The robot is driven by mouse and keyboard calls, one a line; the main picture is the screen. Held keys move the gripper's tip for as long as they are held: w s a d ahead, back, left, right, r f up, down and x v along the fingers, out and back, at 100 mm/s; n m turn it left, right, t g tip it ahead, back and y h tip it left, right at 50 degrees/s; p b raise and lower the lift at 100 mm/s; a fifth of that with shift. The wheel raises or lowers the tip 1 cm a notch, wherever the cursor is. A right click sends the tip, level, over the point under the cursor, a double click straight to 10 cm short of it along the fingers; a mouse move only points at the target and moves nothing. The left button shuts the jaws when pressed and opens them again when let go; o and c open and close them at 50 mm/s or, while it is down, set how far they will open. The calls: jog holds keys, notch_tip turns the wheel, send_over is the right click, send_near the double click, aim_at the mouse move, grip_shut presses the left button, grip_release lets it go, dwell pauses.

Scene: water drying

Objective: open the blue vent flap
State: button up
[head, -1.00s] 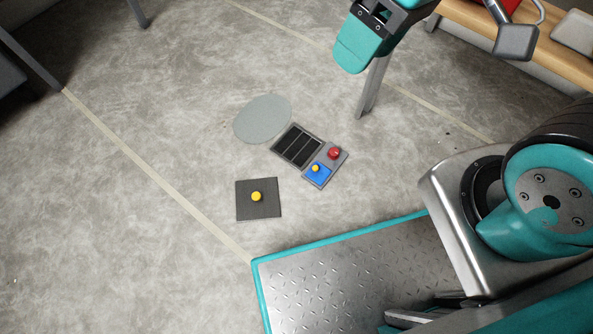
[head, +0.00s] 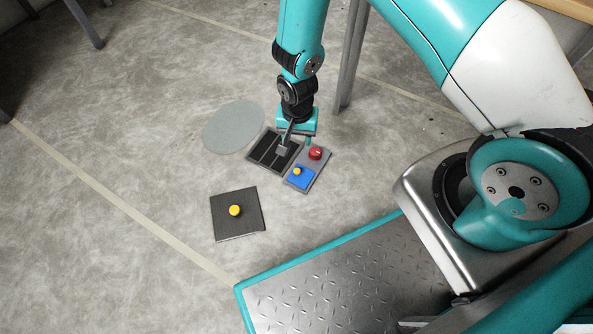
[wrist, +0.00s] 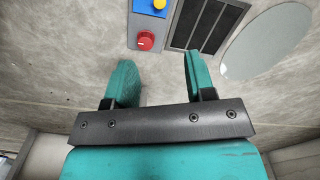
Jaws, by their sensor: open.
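The blue vent flap (head: 302,178) with a yellow knob (head: 297,171) lies at the near end of a small grey panel on the floor. The flap and knob also show at the top edge of the wrist view (wrist: 150,7), partly cut off. A red knob (head: 316,153) sits on the same panel, beyond the flap. My gripper (head: 296,144) is above the panel and the dark grille, nearer the red knob than the flap. In the wrist view its two teal fingers (wrist: 158,78) are apart with nothing between them.
A black slatted grille (head: 262,148) adjoins the panel on the left. A flat grey disc (head: 233,126) lies beyond it. A dark square plate (head: 248,224) with a yellow knob (head: 235,210) lies nearer. A grey table leg (head: 352,60) stands behind. The floor to the left is clear.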

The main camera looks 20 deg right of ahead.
aim_at(297, 171)
notch_tip(297, 171, down, 17)
jog(key=b, duration=1)
jog(key=shift+f, duration=0.15)
jog(key=shift+a, duration=0.1)
grip_shut()
